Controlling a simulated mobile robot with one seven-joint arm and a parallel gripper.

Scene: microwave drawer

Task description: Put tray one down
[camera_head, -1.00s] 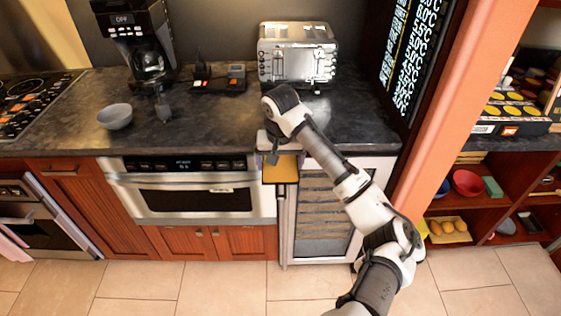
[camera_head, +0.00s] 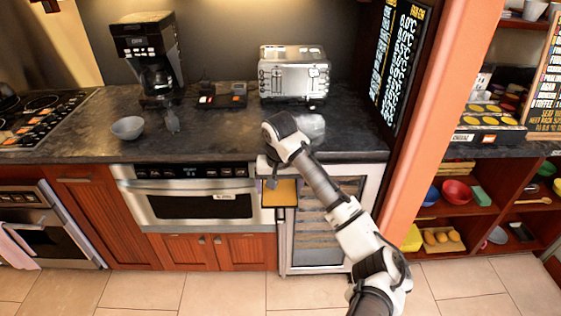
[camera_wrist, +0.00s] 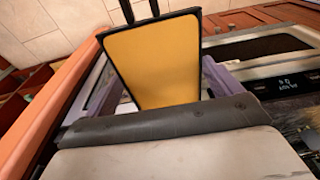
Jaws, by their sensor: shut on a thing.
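Tray one, a flat yellow panel with a dark rim, shows in the head view (camera_head: 280,193) in front of the counter, between the microwave drawer (camera_head: 203,205) and the glass-fronted cooler. It also shows in the wrist view (camera_wrist: 155,60), with two dark prongs at its upper edge. My gripper (camera_head: 272,180) is shut on the tray. In the wrist view its purple fingers (camera_wrist: 160,85) stand at the tray's two sides. The microwave drawer appears closed. My wrist hides part of the counter edge above the tray.
The dark counter (camera_head: 220,135) holds a silver toaster (camera_head: 294,73), a coffee maker (camera_head: 148,60) and a grey bowl (camera_head: 128,127). The glass-fronted cooler (camera_head: 315,240) stands below my arm. An orange post (camera_head: 425,130) and shelves are to the right. The counter's middle front is clear.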

